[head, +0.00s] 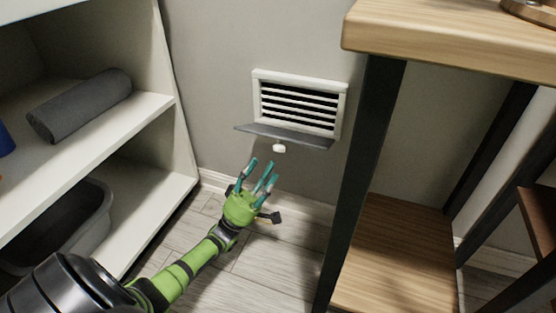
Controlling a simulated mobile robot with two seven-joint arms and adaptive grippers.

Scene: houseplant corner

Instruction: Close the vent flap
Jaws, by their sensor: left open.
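A white vent (300,101) with dark slats is set low in the grey wall. Its grey flap (290,136) hangs open, hinged along the bottom edge and standing out from the wall. A small white knob (279,148) sits under the flap's front edge. My left gripper (259,175), with teal fingers on a green hand, is open and empty. It appears just below and left of the knob, with a small gap in the picture. My right gripper is not in view.
White shelves stand at the left, with a rolled grey towel (80,105) and a grey bin (62,232). A wooden table (455,40) with dark legs stands close at the right, with a lower shelf (400,255). The floor (270,265) between them is mostly clear.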

